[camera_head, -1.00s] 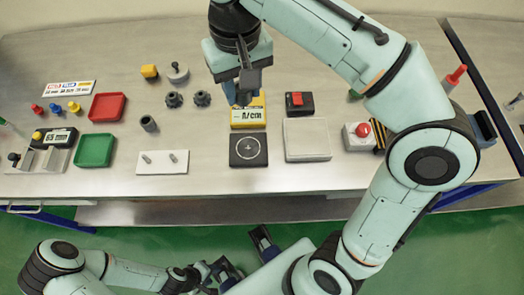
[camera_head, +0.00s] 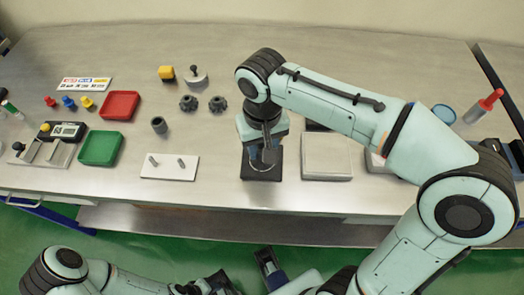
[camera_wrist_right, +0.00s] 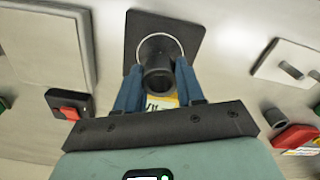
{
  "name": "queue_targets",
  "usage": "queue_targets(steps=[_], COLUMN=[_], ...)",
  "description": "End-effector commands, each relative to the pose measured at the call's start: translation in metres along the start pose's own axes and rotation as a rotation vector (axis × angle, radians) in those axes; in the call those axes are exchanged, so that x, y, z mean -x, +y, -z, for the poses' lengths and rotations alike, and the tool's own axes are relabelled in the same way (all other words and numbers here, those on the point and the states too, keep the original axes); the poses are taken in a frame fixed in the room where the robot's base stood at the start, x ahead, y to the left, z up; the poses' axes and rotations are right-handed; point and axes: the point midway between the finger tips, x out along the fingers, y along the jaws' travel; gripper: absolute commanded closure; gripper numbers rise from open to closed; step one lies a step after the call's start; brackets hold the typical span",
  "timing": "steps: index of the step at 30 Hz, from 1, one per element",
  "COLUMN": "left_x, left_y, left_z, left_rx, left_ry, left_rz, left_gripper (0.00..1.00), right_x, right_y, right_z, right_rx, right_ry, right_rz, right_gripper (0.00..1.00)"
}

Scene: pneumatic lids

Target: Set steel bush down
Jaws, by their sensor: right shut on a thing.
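My right gripper (camera_head: 266,160) points down over the black square pad (camera_head: 247,172) with a white ring mark. In the right wrist view its two blue fingers (camera_wrist_right: 158,88) are shut on the steel bush (camera_wrist_right: 158,82), a dark hollow cylinder. The bush overlaps the lower part of the ring on the pad (camera_wrist_right: 188,30); I cannot tell whether it touches the pad. In the head view the bush is hidden by the gripper. My left gripper (camera_head: 270,268) is low at the front edge of the picture, and its jaws are unclear.
A white plate with two pins (camera_head: 169,166) lies left of the pad, and a pale block (camera_head: 327,156) lies right. Another dark bush (camera_head: 159,125), two dark knobs (camera_head: 203,103), a green tray (camera_head: 101,148) and a red tray (camera_head: 120,105) stand further left.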

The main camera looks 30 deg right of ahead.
Motion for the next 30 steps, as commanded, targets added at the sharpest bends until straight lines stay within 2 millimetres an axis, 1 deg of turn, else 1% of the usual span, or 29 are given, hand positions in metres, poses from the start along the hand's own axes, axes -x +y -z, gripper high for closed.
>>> queue_targets(steps=[1, 3, 5, 14, 17, 18, 20, 28, 30], left_x=[-0.003, -0.005, -0.005, -0.005, -0.007, -0.006, -0.006, -0.006, -0.005], left_y=[-0.001, -0.001, -0.001, -0.001, -0.001, -0.001, -0.001, -0.001, 0.000], left_z=[0.001, 0.002, 0.003, 0.003, 0.004, 0.004, 0.004, 0.004, 0.003], left_rx=[0.000, -0.001, -0.001, -0.001, -0.001, -0.001, -0.001, -0.001, -0.001], left_ry=[0.002, 0.005, 0.007, 0.008, 0.009, 0.010, 0.010, 0.010, 0.009], left_rz=[-0.001, -0.001, -0.002, -0.002, -0.003, -0.003, -0.003, -0.003, -0.003], left_gripper=[0.57, 0.57, 0.57, 0.57, 0.57, 0.57, 0.57, 0.57, 0.57], right_x=[-0.011, -0.020, -0.025, -0.025, -0.029, -0.029, -0.029, -0.028, -0.025], right_y=[0.000, 0.000, 0.000, 0.000, 0.000, 0.000, 0.000, 0.000, 0.000], right_z=[0.000, 0.000, 0.000, 0.000, 0.000, 0.000, 0.000, 0.000, 0.000], right_rx=[0.000, 0.000, 0.000, 0.000, 0.000, 0.000, 0.000, 0.000, 0.000], right_ry=[-0.003, -0.002, -0.002, 0.000, 0.000, -0.001, -0.001, -0.001, 0.000], right_rz=[-0.002, -0.001, -0.001, 0.000, 0.000, 0.000, 0.000, 0.000, 0.000], right_gripper=[0.97, 0.97, 0.97, 0.97, 0.97, 0.56, 0.37, 0.37, 0.37])
